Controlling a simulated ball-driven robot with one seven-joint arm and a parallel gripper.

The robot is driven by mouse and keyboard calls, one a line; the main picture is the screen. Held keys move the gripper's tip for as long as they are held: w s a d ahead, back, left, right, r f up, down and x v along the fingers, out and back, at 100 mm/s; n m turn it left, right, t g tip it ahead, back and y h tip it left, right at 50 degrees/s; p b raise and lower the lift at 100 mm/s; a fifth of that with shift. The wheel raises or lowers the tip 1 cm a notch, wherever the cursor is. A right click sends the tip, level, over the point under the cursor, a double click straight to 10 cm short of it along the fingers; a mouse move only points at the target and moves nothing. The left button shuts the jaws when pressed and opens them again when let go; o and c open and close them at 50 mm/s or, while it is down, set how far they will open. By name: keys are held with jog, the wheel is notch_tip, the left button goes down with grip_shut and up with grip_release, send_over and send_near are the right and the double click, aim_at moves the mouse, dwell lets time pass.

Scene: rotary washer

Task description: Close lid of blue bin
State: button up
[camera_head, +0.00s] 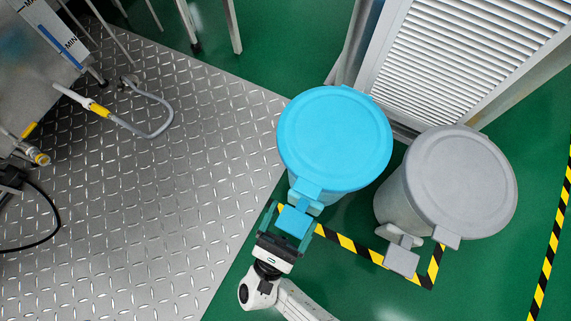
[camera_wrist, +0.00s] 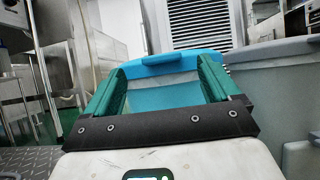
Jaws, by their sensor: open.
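The blue bin (camera_head: 330,192) stands on the green floor near the middle of the head view. Its round blue lid (camera_head: 335,140) lies over the top and looks down flat, with a tab on the near side. A blue pedal-like block (camera_head: 293,221) sticks out low at the bin's near side. My gripper (camera_head: 292,216) is open and empty, its green fingers on either side of this block as seen from above. I cannot tell whether they touch it. In the wrist view, the blue bin (camera_wrist: 165,97) and lid edge (camera_wrist: 170,60) show between and beyond the fingers (camera_wrist: 163,72).
A grey lidded bin (camera_head: 455,185) stands close on the right. A white louvred panel (camera_head: 465,55) is behind both bins. Yellow-black floor tape (camera_head: 350,246) runs in front. A metal plate floor (camera_head: 180,190) lies left, with a hose (camera_head: 150,130) over it.

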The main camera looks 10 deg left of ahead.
jog(key=shift+v, duration=1.6)
